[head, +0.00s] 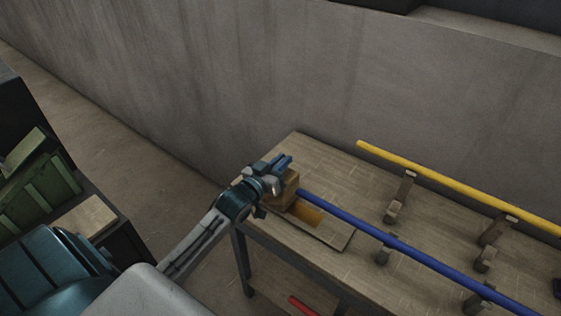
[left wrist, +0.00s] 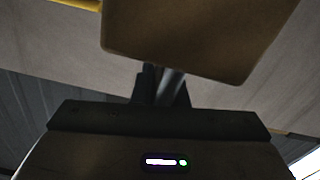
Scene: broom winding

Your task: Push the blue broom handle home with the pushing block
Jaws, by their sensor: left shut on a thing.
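The blue broom handle (head: 390,240) lies across wooden supports on the table, running from its left end down to the lower right. The wooden pushing block (head: 287,187) is at the handle's left end; I cannot tell whether they touch. My left gripper (head: 272,177) is shut on the block from its left side, partly covering it. In the left wrist view the block (left wrist: 190,40) fills the upper middle, in front of the fingers (left wrist: 162,85). The far right end of the handle runs out of the head view. My right gripper is not in view.
A yellow handle (head: 450,183) lies behind the blue one on its own wooden posts (head: 405,185). A shallow wooden tray (head: 338,238) sits below the block on the table (head: 315,155). A grey wall (head: 210,90) stands behind. Green crates (head: 45,185) are at far left.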

